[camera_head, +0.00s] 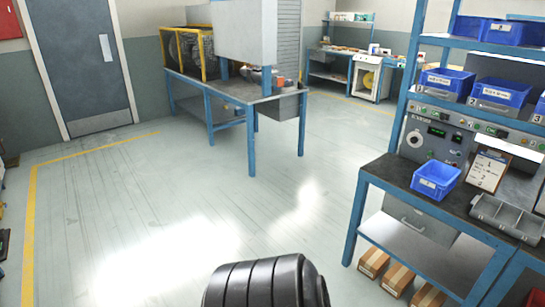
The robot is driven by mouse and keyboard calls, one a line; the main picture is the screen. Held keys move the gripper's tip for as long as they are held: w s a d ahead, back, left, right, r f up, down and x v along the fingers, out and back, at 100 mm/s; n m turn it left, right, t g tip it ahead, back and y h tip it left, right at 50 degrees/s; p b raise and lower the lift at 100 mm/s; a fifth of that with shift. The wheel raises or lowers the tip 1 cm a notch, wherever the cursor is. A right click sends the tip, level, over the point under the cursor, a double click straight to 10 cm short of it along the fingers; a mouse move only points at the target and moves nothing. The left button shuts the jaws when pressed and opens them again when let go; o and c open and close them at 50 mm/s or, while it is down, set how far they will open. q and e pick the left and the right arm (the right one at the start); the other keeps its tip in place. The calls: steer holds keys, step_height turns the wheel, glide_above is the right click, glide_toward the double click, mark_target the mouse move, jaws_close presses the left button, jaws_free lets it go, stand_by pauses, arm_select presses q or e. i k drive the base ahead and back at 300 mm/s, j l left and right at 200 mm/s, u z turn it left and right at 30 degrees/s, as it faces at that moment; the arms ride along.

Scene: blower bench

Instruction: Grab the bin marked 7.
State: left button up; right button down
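Several blue bins with white labels stand at the right. One blue bin (436,182) sits on the dark top of the blue-framed workbench. Two more, a left shelf bin (447,82) and a middle shelf bin (500,93), sit on the shelf above the bench. Another blue bin (503,31) is on the higher shelf, near the top edge. The label writing is too small to read, so I cannot tell which bin is marked 7. Neither gripper shows; only a ribbed black part of mine is at the bottom centre.
A clipboard (487,171) and a grey divided tray (508,217) are on the workbench (405,182). Cardboard boxes (398,278) lie beneath it. A second blue-legged table (232,89) stands at the back centre. The pale floor (150,210) between is clear.

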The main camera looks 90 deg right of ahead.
mark_target(435, 179)
steer(key=z, duration=3.95)
steer(key=i+j+z, duration=0.1)
steer(key=i+j, duration=0.1)
steer(key=i, duration=0.1)
